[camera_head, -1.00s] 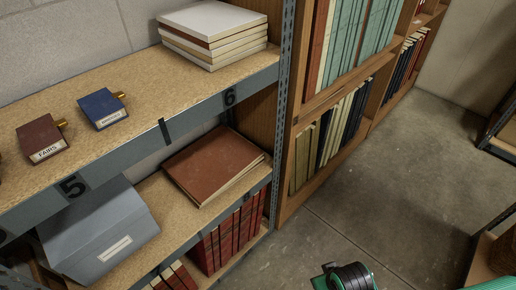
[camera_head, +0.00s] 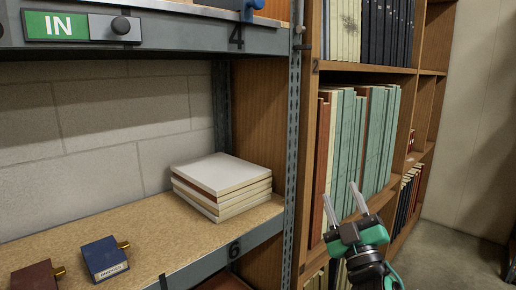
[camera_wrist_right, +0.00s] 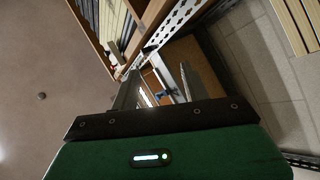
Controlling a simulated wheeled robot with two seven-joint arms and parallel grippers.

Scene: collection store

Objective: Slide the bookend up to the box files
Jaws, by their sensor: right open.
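My right gripper (camera_head: 340,193) is raised at the lower right of the head view, in front of the wooden bookcase. Its two pale fingers point up and stand apart with nothing between them. Its fingers also show in the right wrist view (camera_wrist_right: 160,86). I cannot make out a bookend in either view. No box files can be picked out with certainty; a row of tall green and pale spines (camera_head: 362,145) stands on a bookcase shelf behind the gripper. My left gripper is not in view.
A stack of white-topped slabs (camera_head: 222,187) lies on the chipboard shelf (camera_head: 150,240) at the left. A blue block (camera_head: 104,259) and a brown block (camera_head: 37,277) are near its front. A perforated metal post (camera_head: 292,140) separates this rack from the wooden bookcase. Bare floor shows right.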

